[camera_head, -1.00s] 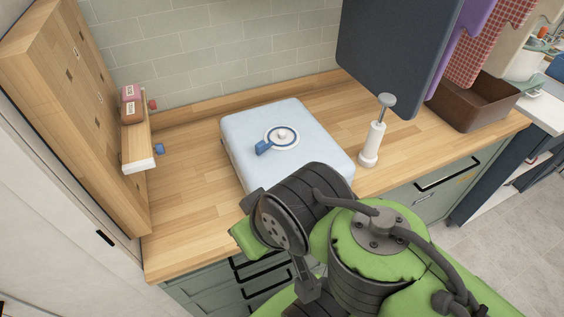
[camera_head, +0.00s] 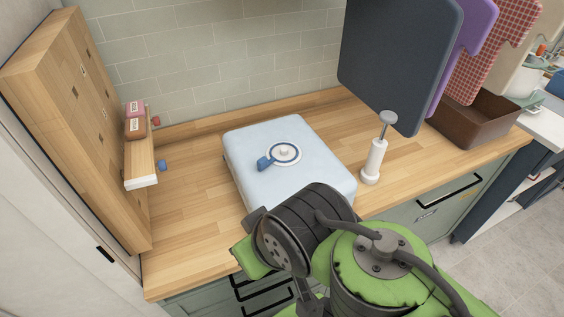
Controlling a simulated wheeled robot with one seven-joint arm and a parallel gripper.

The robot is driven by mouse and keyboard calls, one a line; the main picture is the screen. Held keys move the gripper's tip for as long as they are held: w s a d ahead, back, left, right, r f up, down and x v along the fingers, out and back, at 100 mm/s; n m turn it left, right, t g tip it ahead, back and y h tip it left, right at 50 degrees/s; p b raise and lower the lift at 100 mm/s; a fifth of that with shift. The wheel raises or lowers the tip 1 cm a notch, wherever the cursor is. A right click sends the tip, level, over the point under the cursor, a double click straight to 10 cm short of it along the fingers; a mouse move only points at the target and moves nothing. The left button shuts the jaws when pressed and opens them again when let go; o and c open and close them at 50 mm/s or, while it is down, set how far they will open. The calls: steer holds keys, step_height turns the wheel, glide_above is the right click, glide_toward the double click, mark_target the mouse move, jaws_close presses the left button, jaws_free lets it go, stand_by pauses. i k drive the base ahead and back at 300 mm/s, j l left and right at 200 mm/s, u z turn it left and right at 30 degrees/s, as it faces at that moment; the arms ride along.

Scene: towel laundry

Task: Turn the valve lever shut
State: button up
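The valve (camera_head: 284,153) is a white round disc with a dark blue ring and a raised hub. It sits on top of a pale blue, pillow-like block (camera_head: 312,183) on the wooden counter. Its blue lever (camera_head: 266,163) points from the hub toward the lower left. My green and dark grey arm is in the foreground, over the counter's front edge and covering the block's near corner. My gripper's fingers do not show. Nothing of mine is seen touching the lever.
A white pump-like post (camera_head: 374,160) stands right of the block. A wooden shelf (camera_head: 140,163) with small soap-like blocks is at left. A dark board (camera_head: 398,60) and towels hang at the upper right above a brown bin (camera_head: 478,122). Counter (camera_head: 188,215) left of the block is clear.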

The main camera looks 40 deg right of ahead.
mark_target(262, 163)
steer(key=k+l+u, duration=0.1)
steer(key=l+u, duration=0.3)
steer(key=k+l+u, duration=0.1)
steer(key=u, duration=0.3)
steer(key=k+l+u, duration=0.15)
steer(key=l+u, duration=0.25)
steer(key=j, duration=0.05)
